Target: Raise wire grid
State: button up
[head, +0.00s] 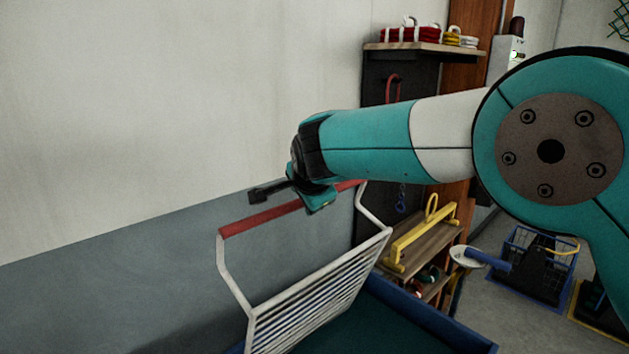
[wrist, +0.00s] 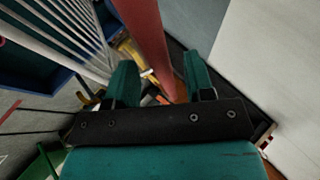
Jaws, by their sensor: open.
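The wire grid (head: 318,292) is a white wire rack, tilted up over a blue bin, with bent side arms that carry a red bar (head: 262,218) along its top. It also shows in the wrist view as white wires (wrist: 66,32), at upper left. My gripper (wrist: 160,82) is open, its two teal fingers on either side of the red bar in the wrist view. The bar is not clamped. In the head view my gripper (head: 318,202) is at the bar's right part and hides some of it. Whether a finger touches the bar cannot be told.
The blue bin (head: 425,318) is below the grid. The grey and white wall (head: 120,265) is close behind the bar. A dark board and wooden shelf (head: 425,245) with a yellow bar stand to the right. A blue basket (head: 540,262) stands on the floor farther right.

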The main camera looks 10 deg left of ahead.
jog(key=b+v, duration=0.4)
jog(key=v, duration=1)
jog(key=shift+s+b, duration=0.25)
jog(key=shift+b, duration=0.15)
jog(key=shift+d, duration=0.2)
jog(key=s+d+f+n+g+b, duration=0.1)
jog(key=s+d+f+n, duration=0.2)
jog(key=d, duration=0.3)
jog(key=s+d+f+n+g, duration=0.2)
jog(key=s+d+f+n, duration=0.1)
jog(key=d, duration=0.2)
jog(key=s+d+f+n+g+b, duration=0.1)
jog(key=s+d+f+n, duration=0.2)
jog(key=d, duration=0.3)
jog(key=s+d+f+n+g, duration=0.2)
jog(key=s+d+f+n, duration=0.1)
jog(key=s, duration=0.5)
jog(key=s+d+f+n+g+y, duration=0.1)
jog(key=s+d+f+n, duration=0.3)
jog(key=s, duration=0.5)
jog(key=shift+s+d+f+g, duration=0.15)
jog(key=shift+d+f+g, duration=0.35)
jog(key=shift+g, duration=0.1)
